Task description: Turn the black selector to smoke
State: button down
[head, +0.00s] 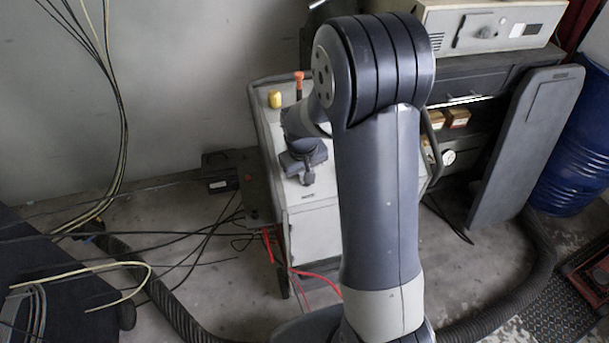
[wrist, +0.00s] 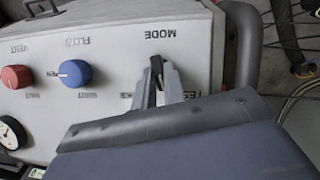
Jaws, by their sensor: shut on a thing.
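The black selector (wrist: 156,65) is a narrow dark handle beneath the upside-down MODE label in the wrist view. My gripper (wrist: 158,82) is closed around it, one light grey finger on each side. The fingers and my wrist hide most of the selector and part of the lettering around it; "TES" shows to the right and a small blurred label to the left. The selector's exact pointing is hard to read. In the head view my gripper (head: 307,178) is at the front of the light grey machine (head: 316,232); the selector is not distinguishable there.
A blue knob (wrist: 75,73) and a red knob (wrist: 16,77) sit left of the selector on the same panel. A gauge (wrist: 10,132) is at the lower left. Cables (head: 190,240) cover the floor.

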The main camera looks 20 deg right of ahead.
jog(key=m, duration=0.1)
jog(key=m+y+b, duration=0.1)
jog(key=m, duration=0.1)
jog(key=m+y, duration=0.1)
jog(key=m, duration=0.1)
jog(key=shift+s+d+f+b, duration=0.15)
jog(key=shift+d+f+b, duration=0.15)
jog(key=shift+b, duration=0.05)
jog(key=m+y+b, duration=0.1)
jog(key=m, duration=0.3)
jog(key=shift+s+d+t+y+b, duration=0.1)
jog(key=shift+s+t+y+b, duration=0.05)
jog(key=shift+t+y+b, duration=0.25)
jog(key=shift+m, duration=0.4)
jog(key=c, duration=1.5)
grip_release()
jog(key=shift+c, duration=0.2)
jog(key=shift+o, duration=0.3)
jog(key=shift+r, duration=0.1)
jog(key=shift+w, duration=0.2)
jog(key=shift+d+r, duration=0.15)
jog(key=shift+r, duration=0.45)
jog(key=v, duration=0.9)
jog(key=shift+s+r, duration=0.25)
